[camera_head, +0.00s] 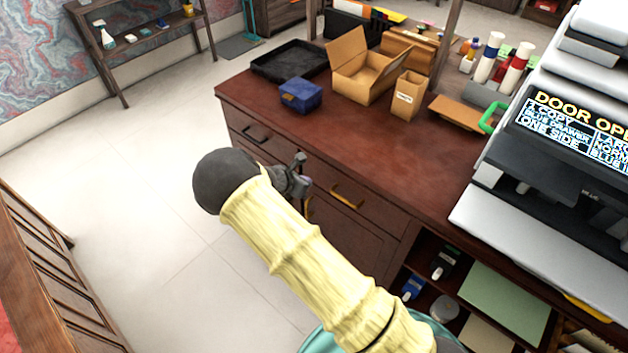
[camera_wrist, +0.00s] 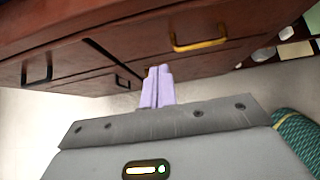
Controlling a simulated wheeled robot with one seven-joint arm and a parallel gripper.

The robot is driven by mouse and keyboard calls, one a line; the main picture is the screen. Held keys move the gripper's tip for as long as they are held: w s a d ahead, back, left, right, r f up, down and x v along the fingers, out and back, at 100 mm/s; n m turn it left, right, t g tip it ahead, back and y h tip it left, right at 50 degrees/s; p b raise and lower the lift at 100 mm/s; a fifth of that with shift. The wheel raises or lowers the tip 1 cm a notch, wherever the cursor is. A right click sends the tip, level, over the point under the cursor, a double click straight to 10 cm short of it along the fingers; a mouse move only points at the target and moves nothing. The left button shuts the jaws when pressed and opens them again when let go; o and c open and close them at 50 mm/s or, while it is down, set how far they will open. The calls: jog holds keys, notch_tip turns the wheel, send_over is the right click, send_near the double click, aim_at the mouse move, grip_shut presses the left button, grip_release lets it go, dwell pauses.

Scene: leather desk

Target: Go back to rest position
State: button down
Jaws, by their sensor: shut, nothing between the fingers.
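My gripper (camera_wrist: 157,86) shows in the wrist view as two pale purple fingers side by side, shut and with nothing between them. In the head view my gripper (camera_head: 301,184) is small and partly hidden, just in front of the desk's drawer fronts. My arm runs up from the bottom of the head view in a pale yellow sleeve with a dark joint at its end. The fingers point toward the dark red-brown desk (camera_head: 390,147). From these views I cannot tell whether they touch it.
A yellow drawer handle (camera_head: 346,196) is right of my gripper. On the desk are a blue box (camera_head: 300,95), a black tray (camera_head: 290,62), an open cardboard box (camera_head: 362,75) and a printer (camera_head: 560,130). A wooden railing (camera_head: 50,275) stands at left. Floor between is clear.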

jog(key=s+d+r+m+g+y+p, duration=0.1)
jog(key=s+d+r+m+g+p, duration=0.15)
jog(key=s+d+r+m, duration=0.35)
jog(key=s+d+r+m+g+y+p, duration=0.1)
jog(key=s+d+r+m+g, duration=0.2)
jog(key=d+r+m, duration=0.5)
jog(key=s+d+r+m+y+p, duration=0.2)
jog(key=s+d+r+m, duration=0.1)
jog(key=s+r+m, duration=0.4)
jog(key=s+d+r+m+y+p, duration=0.2)
jog(key=s+d+r+m, duration=0.1)
jog(key=s+r+m, duration=0.4)
jog(key=s, duration=0.3)
jog(key=shift+d, duration=0.3)
jog(key=shift+t, duration=0.25)
